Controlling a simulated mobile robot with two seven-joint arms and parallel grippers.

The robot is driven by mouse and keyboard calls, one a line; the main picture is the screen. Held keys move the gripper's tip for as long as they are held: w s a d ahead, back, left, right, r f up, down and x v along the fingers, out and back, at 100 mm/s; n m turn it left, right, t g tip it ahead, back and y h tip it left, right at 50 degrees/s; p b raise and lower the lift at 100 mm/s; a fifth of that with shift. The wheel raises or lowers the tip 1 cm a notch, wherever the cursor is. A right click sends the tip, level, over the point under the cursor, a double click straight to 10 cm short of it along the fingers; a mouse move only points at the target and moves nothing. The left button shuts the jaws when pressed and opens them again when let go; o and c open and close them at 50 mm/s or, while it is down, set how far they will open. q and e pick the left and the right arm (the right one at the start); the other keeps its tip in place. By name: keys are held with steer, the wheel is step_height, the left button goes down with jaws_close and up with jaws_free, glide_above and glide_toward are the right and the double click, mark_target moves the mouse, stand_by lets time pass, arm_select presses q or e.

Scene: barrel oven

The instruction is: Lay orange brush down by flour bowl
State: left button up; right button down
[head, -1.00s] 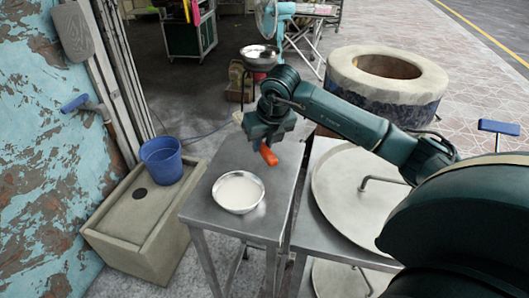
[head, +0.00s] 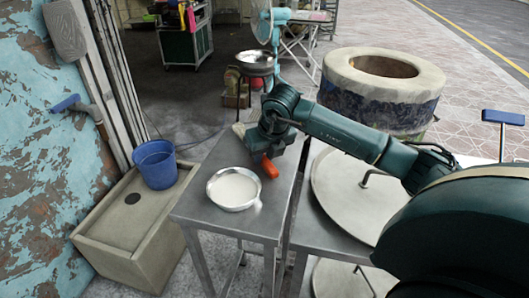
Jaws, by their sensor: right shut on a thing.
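The flour bowl (head: 233,188) is a round metal bowl with white contents, standing on the small metal table (head: 192,207). The orange brush (head: 269,168) shows as a short orange piece just behind and to the right of the bowl, apart from it in the picture. My right gripper (head: 264,152) is shut on the brush and points down over the table's right side. The fingertips are mostly hidden by the gripper body, and I cannot tell whether the brush touches the tabletop. My left gripper is out of view.
A large round metal lid (head: 345,205) lies on the adjoining table at right. The barrel oven (head: 384,90) stands behind it. A blue bucket (head: 157,163) sits on a concrete basin (head: 120,232) at left. The tabletop around the bowl is clear.

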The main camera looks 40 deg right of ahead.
steer(key=shift+f+b, duration=0.35)
steer(key=shift+f, duration=0.1)
stand_by(0.4)
steer(key=c, duration=1.2)
jaws_free()
steer(key=p+v, duration=0.1)
steer(key=v, duration=1.2)
steer(key=shift+r, duration=0.15)
